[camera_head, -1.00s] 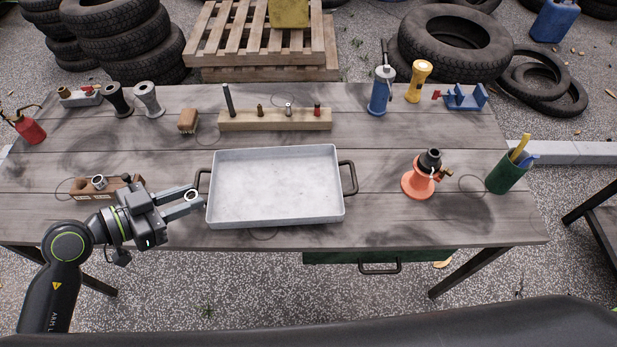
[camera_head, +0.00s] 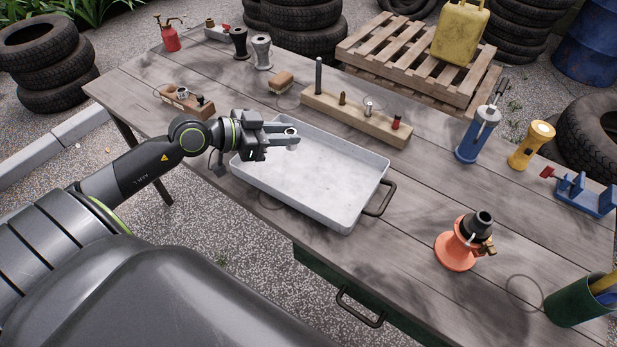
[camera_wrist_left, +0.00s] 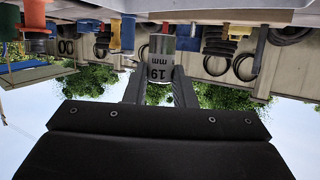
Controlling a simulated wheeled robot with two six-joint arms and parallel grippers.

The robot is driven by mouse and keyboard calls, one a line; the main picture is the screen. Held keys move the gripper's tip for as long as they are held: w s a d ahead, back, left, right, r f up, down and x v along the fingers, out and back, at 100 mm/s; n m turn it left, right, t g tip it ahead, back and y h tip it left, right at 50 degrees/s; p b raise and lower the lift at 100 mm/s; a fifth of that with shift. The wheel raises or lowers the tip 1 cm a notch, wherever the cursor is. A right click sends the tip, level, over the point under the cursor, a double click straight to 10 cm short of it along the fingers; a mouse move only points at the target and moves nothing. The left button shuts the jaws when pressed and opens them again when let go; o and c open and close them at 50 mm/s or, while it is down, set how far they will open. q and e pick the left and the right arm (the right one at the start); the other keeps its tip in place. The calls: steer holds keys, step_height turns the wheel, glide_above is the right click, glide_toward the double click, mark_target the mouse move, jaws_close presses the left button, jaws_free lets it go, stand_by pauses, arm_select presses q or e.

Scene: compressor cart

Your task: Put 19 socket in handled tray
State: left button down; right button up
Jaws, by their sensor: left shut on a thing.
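My left gripper (camera_head: 290,138) is shut on the 19 socket (camera_head: 291,130), a small silver metal ring-like piece at its fingertips. In the left wrist view the 19 socket (camera_wrist_left: 160,62) shows the marking "19 mm" between the two fingers (camera_wrist_left: 160,88). The handled tray (camera_head: 345,213) is a shallow grey metal tray with dark side handles. My left gripper is over the tray's far left part, and the socket appears above the tray floor. My right gripper is not in view.
A wooden socket block (camera_head: 196,106) stands left of the tray. A long wooden block (camera_head: 365,120) with upright pieces is behind it. An orange-based item (camera_head: 456,252) and a blue canister (camera_head: 472,140) stand to the right. The tray's interior looks empty.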

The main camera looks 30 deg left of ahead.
arm_select(q)
step_height(320, 180, down, 6)
steer(key=shift+w+a+r+b, duration=0.1)
steer(key=shift+r+b, duration=0.05)
steer(key=shift+b, duration=1.05)
steer(key=shift+f, duration=0.6)
step_height(320, 180, down, 2)
steer(key=shift+f+b, duration=0.2)
steer(key=shift+b, duration=0.65)
steer(key=shift+f, duration=0.35)
steer(key=shift+r, duration=0.1)
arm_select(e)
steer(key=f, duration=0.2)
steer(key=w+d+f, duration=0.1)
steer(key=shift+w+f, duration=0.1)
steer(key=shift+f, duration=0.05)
arm_select(q)
steer(key=c, duration=1.2)
jaws_free()
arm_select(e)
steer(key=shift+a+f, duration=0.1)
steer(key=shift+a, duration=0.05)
